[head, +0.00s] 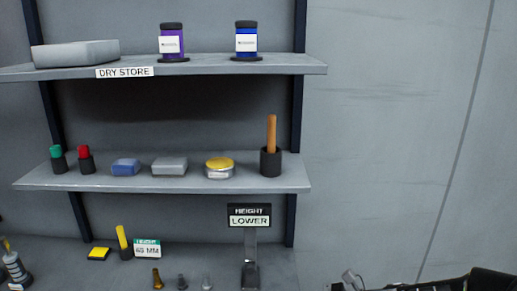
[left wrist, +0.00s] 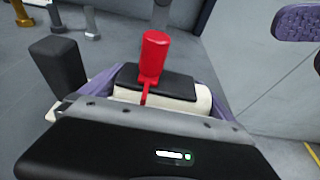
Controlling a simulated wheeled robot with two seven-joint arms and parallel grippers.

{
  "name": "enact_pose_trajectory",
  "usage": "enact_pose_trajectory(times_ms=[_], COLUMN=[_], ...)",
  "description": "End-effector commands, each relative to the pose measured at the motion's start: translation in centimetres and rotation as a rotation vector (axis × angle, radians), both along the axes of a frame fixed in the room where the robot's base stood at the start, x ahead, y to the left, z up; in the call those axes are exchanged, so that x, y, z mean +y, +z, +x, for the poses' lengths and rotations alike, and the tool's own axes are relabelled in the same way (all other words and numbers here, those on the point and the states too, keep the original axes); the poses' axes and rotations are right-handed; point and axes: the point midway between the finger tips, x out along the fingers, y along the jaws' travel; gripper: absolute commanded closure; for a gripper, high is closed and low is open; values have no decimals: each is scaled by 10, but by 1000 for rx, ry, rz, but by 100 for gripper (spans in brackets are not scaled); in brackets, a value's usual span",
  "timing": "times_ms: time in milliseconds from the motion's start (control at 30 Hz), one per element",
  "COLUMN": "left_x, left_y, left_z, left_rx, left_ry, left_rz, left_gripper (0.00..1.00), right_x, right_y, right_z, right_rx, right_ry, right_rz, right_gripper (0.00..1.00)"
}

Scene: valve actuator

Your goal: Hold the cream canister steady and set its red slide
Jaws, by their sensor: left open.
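The cream canister (left wrist: 204,98) shows in the left wrist view as a pale rounded body with a black plate on top. Its red slide (left wrist: 155,55) is a thick red knob on a thin red stem standing up from that plate. My left gripper (left wrist: 160,92) is open, with its purplish fingers on either side of the canister. Whether they touch it is unclear. At the right edge of that view are dotted purple pads (left wrist: 300,22), apparently part of my right gripper, cut off by the frame. The canister is not visible in the head view.
In the head view, a sign (head: 249,216) reads HEIGHT LOWER. Shelves (head: 200,184) above hold jars, boxes and a wooden-handled tool (head: 271,145). Several small pegs (head: 157,279) stand on the bench. In the wrist view a dark block (left wrist: 58,62) stands left of the canister.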

Motion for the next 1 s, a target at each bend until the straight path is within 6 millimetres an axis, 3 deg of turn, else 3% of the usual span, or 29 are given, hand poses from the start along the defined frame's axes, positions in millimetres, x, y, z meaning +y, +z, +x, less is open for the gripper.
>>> enact_pose_trajectory(times_ms=[167,600,1000], left_x=[0,1,2], left_y=[6,32,35], left_z=[-21,-100,-111], left_rx=[2,-1,-2], left_ry=[-1,1,4], left_rz=[0,-1,0], left_gripper=[0,0,0], right_x=[0,0,0], right_y=[0,0,0], right_z=[0,0,0], right_rx=[0,0,0], right_ry=[0,0,0], right_rz=[0,0,0], right_gripper=[59,59,59])
